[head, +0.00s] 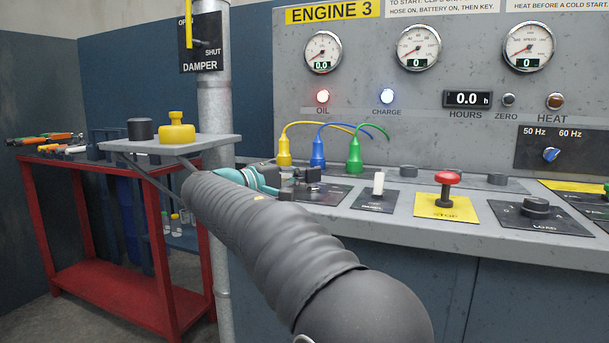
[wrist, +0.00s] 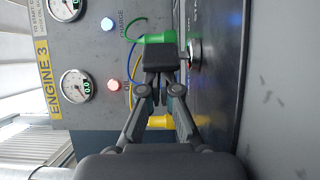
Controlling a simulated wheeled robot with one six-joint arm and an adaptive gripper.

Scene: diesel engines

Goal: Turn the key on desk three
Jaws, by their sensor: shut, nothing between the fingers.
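The Engine 3 desk (head: 440,215) fills the right of the head view. My gripper (head: 306,175) is shut and empty, low over the desk's left end, in front of the coloured plugs. In the wrist view its fingertips (wrist: 160,58) are together. A dark plate (head: 326,194) lies under and beside the fingertips in the head view; any key on it is hidden there by my gripper. In the wrist view a round silver fitting with some red (wrist: 195,53) sits just right of the fingertips. It may be the key switch; I cannot make out the key or its angle.
Yellow (head: 284,152), blue (head: 318,151) and green (head: 354,153) plugs stand behind my gripper. A white lever (head: 379,183) and red stop button (head: 448,178) are to its right. The oil lamp (head: 323,97) and charge lamp (head: 387,96) are lit. A pipe (head: 214,110) stands left.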

